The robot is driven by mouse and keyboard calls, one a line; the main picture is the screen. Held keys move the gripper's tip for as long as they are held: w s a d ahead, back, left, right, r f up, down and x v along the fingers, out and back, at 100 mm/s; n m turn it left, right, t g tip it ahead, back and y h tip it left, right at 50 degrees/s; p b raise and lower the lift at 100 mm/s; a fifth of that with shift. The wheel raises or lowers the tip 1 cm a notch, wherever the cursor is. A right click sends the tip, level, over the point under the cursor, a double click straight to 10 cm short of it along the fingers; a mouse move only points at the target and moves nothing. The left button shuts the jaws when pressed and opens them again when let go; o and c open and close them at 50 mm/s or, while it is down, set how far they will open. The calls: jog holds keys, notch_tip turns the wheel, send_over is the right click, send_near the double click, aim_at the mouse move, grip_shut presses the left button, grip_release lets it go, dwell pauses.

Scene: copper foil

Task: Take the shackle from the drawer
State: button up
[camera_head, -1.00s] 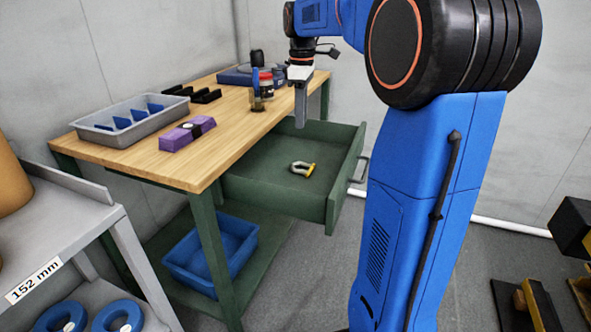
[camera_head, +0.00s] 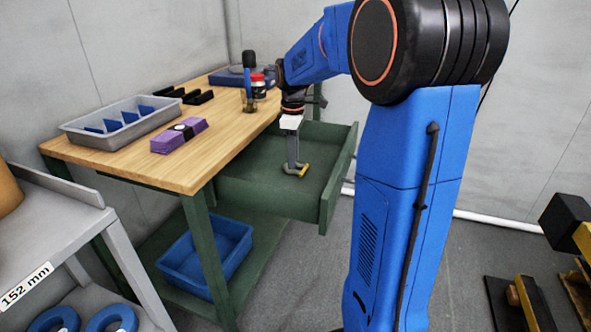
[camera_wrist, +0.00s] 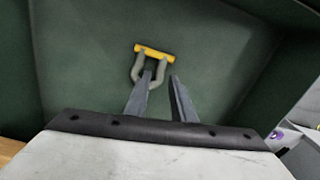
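The shackle (camera_head: 302,171), a grey bow with a yellow pin, lies in the open green drawer (camera_head: 262,190). In the wrist view the shackle (camera_wrist: 154,51) is just ahead of the fingertips, its yellow pin on the far side. My gripper (camera_head: 292,163) points down into the drawer and partly hides the shackle in the head view. In the wrist view my gripper (camera_wrist: 160,76) is open, with a gap between its two grey fingers. The left fingertip overlaps the shackle's bow in the picture; I cannot tell whether they touch.
The drawer's front panel (camera_head: 338,180) and walls surround my gripper. The wooden tabletop (camera_head: 215,150) above carries a grey divided tray (camera_head: 85,137), a purple block (camera_head: 178,137) and a jar with a red lid (camera_head: 258,88). A blue bin (camera_head: 205,255) stands on the lower shelf.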

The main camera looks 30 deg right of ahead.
jog(key=shift+a+f, duration=0.1)
jog(key=shift+f, duration=1.5)
grip_shut()
jog(key=shift+r, duration=0.2)
